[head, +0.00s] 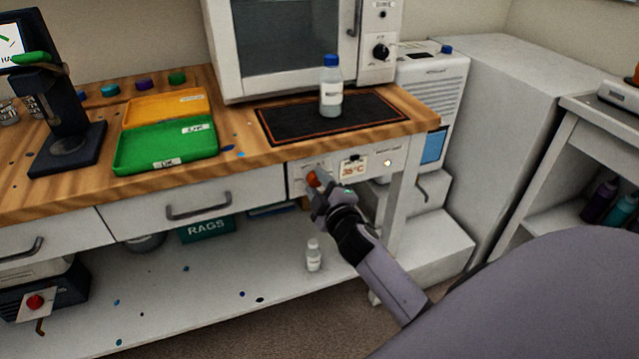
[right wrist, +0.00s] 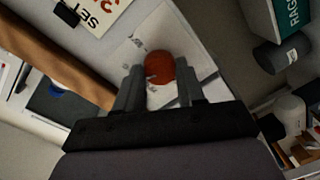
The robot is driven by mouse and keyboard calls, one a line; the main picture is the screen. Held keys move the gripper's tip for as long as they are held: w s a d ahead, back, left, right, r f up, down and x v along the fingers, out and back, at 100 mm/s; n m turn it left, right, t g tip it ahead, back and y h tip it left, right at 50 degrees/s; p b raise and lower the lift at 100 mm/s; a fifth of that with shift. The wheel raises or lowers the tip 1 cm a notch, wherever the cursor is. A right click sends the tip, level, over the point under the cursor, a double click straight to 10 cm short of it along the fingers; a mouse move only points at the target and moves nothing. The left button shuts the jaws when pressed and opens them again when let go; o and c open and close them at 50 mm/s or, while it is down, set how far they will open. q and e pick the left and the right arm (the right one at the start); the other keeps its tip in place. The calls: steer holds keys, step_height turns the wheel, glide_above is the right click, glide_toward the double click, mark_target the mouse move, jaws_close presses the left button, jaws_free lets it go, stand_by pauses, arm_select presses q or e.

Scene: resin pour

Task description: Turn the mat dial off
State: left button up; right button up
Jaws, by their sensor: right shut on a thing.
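The mat dial (head: 312,178) is an orange-red knob on the white control panel (head: 299,185) at the front of the bench, below the black heating mat (head: 283,127). My right gripper (head: 318,190) is at the panel with its fingers around the dial. In the right wrist view the dial (right wrist: 160,67) is a round red-brown knob between the two fingers (right wrist: 158,88). The panel's label (head: 353,167) reads about 35°C. The dial's exact setting is too small to tell. My left gripper is not in view.
A blue-capped bottle (head: 331,88) stands on the mat. Green (head: 168,147) and orange (head: 160,108) trays lie to the left. A drawer handle (head: 198,211) sticks out left of the dial. A small white bottle (head: 313,255) stands on the lower shelf (head: 215,285) near my right forearm.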

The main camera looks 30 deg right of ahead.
steer(key=n, duration=0.5)
steer(key=shift+f+h, duration=0.1)
steer(key=shift+h, duration=0.2)
steer(key=n, duration=0.5)
steer(key=shift+a+h, duration=0.1)
steer(key=shift+h, duration=0.2)
steer(key=n+p, duration=0.1)
steer(key=n, duration=0.4)
steer(key=shift+n, duration=0.3)
steer(key=n, duration=0.3)
steer(key=shift+f+p, duration=0.1)
steer(key=shift+p, duration=0.3)
steer(key=shift+n, duration=1)
steer(key=o, duration=1)
steer(key=shift+o, duration=0.2)
